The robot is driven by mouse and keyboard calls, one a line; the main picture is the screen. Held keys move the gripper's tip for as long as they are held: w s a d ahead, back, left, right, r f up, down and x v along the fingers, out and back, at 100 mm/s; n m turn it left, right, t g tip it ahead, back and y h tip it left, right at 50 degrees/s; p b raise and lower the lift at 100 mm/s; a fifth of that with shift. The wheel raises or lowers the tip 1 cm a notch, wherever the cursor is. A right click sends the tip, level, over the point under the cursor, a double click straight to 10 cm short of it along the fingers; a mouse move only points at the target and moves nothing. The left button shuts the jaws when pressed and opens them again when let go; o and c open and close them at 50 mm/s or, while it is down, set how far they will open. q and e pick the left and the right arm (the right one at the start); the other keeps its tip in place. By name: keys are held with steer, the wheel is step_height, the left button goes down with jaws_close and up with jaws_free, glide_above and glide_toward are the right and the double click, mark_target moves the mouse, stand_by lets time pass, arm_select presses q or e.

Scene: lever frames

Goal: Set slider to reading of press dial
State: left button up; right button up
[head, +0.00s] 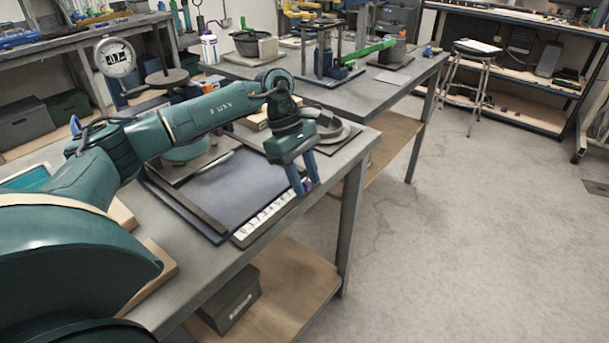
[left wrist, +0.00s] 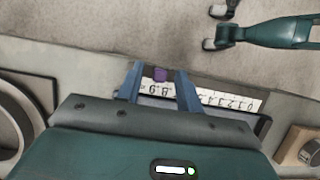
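The slider is a small purple knob (head: 309,184) on a white numbered scale strip (head: 266,216) along the front edge of a dark panel. My left gripper (head: 304,187) points down at the strip's far end. In the left wrist view the purple knob (left wrist: 160,74) sits between the two blue fingers, with a gap on each side, so the gripper is open around it. The digits appear upside down there; the knob is near the high-number end, exact reading unclear. The press dial (head: 115,57) is a round white gauge at left; its reading is too small to tell. My right gripper does not show.
The dark panel (head: 226,184) lies on a grey bench (head: 345,160). A round metal part (head: 333,130) stands behind my gripper. A second bench with a green lever (head: 368,52) is further back. A stool (head: 472,75) and open floor are at right.

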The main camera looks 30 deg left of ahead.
arm_select(q)
jaws_close()
stand_by(0.3)
stand_by(0.3)
